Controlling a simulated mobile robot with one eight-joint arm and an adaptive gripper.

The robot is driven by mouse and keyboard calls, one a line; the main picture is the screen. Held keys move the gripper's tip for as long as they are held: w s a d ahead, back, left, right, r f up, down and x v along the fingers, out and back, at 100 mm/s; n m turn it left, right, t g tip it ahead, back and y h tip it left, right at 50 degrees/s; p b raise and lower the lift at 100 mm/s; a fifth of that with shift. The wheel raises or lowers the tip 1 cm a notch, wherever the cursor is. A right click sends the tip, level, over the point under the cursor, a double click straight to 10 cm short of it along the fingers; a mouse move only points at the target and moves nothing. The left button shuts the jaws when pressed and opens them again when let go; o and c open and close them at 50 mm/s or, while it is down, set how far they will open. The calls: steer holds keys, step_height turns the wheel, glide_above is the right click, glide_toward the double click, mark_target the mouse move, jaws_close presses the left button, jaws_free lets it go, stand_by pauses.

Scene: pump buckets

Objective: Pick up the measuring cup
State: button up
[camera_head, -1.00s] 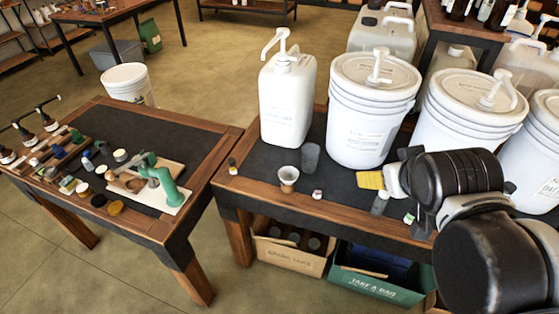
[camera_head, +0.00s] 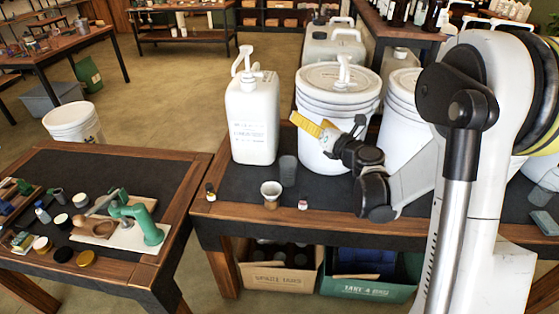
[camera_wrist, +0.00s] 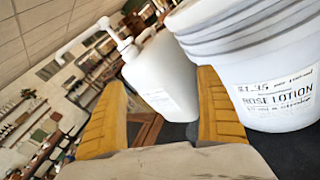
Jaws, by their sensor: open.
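A grey, see-through cup (camera_head: 288,170), which looks like the measuring cup, stands upright on the dark table top between the white pump jug and the white bucket. My gripper (camera_head: 304,122) is up in front of the bucket, above and slightly right of the cup, its yellow fingers pointing up and left. In the wrist view my gripper (camera_wrist: 162,78) is open, with nothing held between its fingers.
The pump jug (camera_head: 252,120) and the pump bucket (camera_head: 335,100) stand behind the cup; the bucket's Rose Lotion label shows in the wrist view (camera_wrist: 280,95). A lower table is at left.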

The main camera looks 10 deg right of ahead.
mark_target(283, 161)
step_height(283, 161, down, 18)
steer(key=s+a+n+g+y, duration=0.1)
steer(key=s+n+g+y, duration=0.1)
steer(key=n+g, duration=0.45)
steer(key=shift+n+t, duration=0.55)
steer(key=shift+t, duration=0.4)
steer(key=b+x, duration=0.1)
steer(key=x, duration=0.2)
steer(key=b+x, duration=0.2)
steer(key=x, duration=0.1)
steer(key=b+x, duration=0.1)
steer(key=x, duration=0.3)
steer(key=shift+w+d+b, duration=0.2)
steer(key=shift+d+b, duration=0.15)
steer(key=shift+w+a, duration=0.1)
steer(key=shift+w, duration=0.2)
steer(key=c, duration=1.1)
